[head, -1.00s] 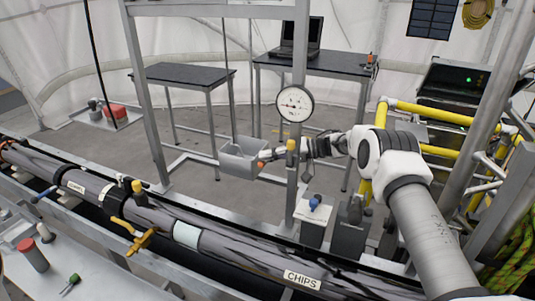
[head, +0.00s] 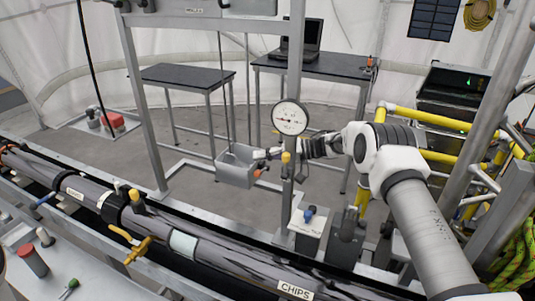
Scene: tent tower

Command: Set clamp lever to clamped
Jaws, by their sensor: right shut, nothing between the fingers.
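A small orange-red lever handle (head: 258,172), which looks like the clamp lever, shows at the right side of a grey open box (head: 240,169). It points down and to the left. My right gripper (head: 264,154) reaches in from the right, behind the gauge post, with its fingertips just above the handle at the box's right edge. It is shut and holds nothing. Whether it touches the handle is not clear. The post and its yellow knob (head: 286,157) hide part of the gripper. My left gripper is not in view.
A round gauge (head: 290,117) hangs above my right wrist. A grey pipe (head: 230,262) with a yellow valve handle (head: 138,250) crosses the foreground. Blue-knobbed and dark blocks stand below my right arm. Yellow rails (head: 430,117) stand at right. Floor behind the box is mostly open.

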